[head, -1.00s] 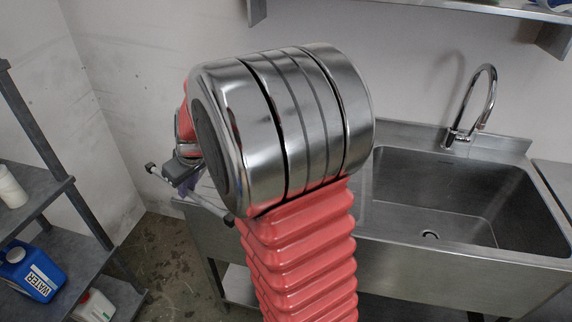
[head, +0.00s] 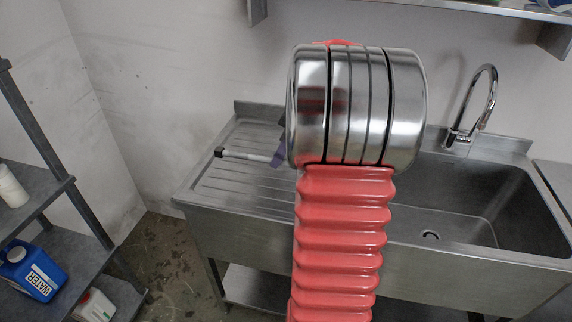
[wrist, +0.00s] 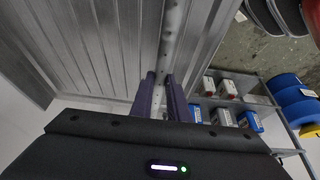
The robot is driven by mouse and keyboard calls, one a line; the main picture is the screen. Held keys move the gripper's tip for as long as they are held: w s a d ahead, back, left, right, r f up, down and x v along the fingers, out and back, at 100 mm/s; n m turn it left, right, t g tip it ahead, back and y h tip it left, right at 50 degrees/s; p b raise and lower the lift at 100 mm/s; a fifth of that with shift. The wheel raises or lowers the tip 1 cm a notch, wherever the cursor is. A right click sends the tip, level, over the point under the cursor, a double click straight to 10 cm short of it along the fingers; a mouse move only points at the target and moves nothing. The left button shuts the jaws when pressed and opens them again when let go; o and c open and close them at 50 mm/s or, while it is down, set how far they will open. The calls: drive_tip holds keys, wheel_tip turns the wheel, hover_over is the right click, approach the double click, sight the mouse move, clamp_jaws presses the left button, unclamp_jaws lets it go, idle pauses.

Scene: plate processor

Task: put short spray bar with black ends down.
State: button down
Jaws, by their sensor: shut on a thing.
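The short spray bar (head: 245,156) is a thin pale grey tube with a black end at its left; its other end is hidden behind my arm in the head view. In the wrist view the bar (wrist: 171,45) shows small dark holes and runs up from between two purple fingers. My gripper (wrist: 161,82) is shut on the bar. In the head view only a purple part of my gripper (head: 279,156) shows beside the metal arm joint. The bar is over the ribbed steel drainboard (head: 232,185); I cannot tell whether it touches.
The sink basin (head: 450,205) and tap (head: 484,95) are to the right of my arm. A grey shelf rack (head: 75,250) with a blue water jug (head: 32,270) stands at the left. Much of the drainboard around the bar is clear.

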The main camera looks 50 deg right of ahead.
drive_tip(key=shift+s+d+r, duration=0.1)
drive_tip(key=shift+s+d, duration=0.1)
drive_tip(key=shift+f, duration=3.15)
drive_tip(key=shift+f, duration=1.85)
drive_tip(key=c, duration=1.7)
unclamp_jaws()
